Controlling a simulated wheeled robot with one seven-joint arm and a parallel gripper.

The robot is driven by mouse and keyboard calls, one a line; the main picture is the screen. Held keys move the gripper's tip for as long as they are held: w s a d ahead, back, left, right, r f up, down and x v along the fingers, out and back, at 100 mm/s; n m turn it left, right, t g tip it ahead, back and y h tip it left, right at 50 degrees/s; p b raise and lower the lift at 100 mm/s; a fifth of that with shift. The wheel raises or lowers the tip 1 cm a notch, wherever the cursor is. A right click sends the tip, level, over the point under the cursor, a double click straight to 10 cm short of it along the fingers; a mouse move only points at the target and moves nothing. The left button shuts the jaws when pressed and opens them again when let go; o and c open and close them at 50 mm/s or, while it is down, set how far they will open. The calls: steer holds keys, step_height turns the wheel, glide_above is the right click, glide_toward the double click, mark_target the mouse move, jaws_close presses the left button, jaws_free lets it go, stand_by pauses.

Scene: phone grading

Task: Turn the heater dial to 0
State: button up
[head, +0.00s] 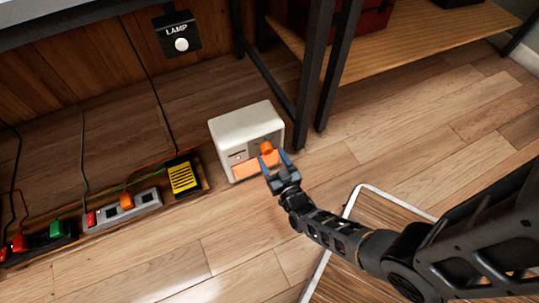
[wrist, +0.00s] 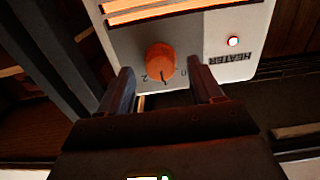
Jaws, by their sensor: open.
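The heater (head: 240,122) is a white box on the floor in the head view, with an orange dial (head: 266,148) on its front. In the wrist view the heater's panel (wrist: 213,35) appears upside down. The dial (wrist: 160,58) has a dark line at its lower edge, between a "2" at its lower left and a partly hidden mark at its right. My gripper (head: 273,160) is open and empty in front of the dial. In the wrist view my gripper (wrist: 163,78) has one finger on each side of the dial, with visible gaps.
A lit indicator (wrist: 233,41) sits beside the HEATER label. Left of the heater are a yellow-and-black block (head: 184,177) and a power strip (head: 122,209) with cables. A dark table leg (head: 313,75) stands close to the heater's right.

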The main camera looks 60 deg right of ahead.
steer(key=shift+x, duration=1.2)
steer(key=c, duration=1.1)
steer(key=shift+o, duration=0.2)
steer(key=n, duration=0.4)
steer(key=shift+n, duration=0.3)
steer(key=n, duration=0.4)
steer(key=shift+s, duration=0.1)
steer(key=shift+n, duration=0.3)
